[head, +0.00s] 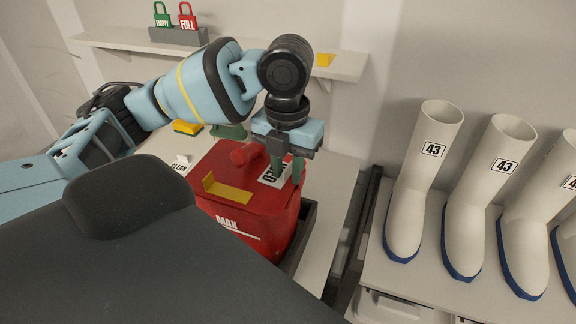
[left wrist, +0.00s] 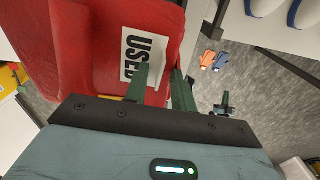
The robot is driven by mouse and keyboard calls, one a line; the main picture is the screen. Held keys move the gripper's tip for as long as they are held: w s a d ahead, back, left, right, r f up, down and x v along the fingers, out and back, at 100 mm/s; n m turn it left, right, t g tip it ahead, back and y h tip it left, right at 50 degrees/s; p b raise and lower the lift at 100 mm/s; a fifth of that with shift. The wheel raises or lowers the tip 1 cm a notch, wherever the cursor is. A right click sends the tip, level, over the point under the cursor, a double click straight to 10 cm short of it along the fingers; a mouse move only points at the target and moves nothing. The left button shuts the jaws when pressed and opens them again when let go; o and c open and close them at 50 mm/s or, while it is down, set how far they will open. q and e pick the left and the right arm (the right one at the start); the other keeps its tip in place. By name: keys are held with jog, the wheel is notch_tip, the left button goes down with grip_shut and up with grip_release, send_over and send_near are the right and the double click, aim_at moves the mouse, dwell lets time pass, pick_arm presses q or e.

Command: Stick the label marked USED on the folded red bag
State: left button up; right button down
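The folded red bag (head: 222,162) sits in a dark tray (head: 307,215) on the bench, with MAX printed on its front. It also shows in the left wrist view (left wrist: 95,40). The white label marked USED (head: 270,178) lies against the bag's upper right part; in the left wrist view (left wrist: 132,62) it looks flat on the red surface. My left gripper (head: 284,170) points down over the bag's right side, fingers apart. My right gripper is not in view.
A yellow piece (head: 228,192) lies on the bag. A CLEAN label (head: 181,163) and a yellow sponge (head: 187,127) are to its left. White boots (head: 422,180) stand on a bench at right. A shelf (head: 345,66) behind holds a green padlock (head: 162,18) and a red padlock (head: 187,20).

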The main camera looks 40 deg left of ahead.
pick_arm(q)
jog(key=shift+r+p, duration=0.3)
jog(key=shift+r, duration=3.65)
jog(key=shift+c, duration=0.2)
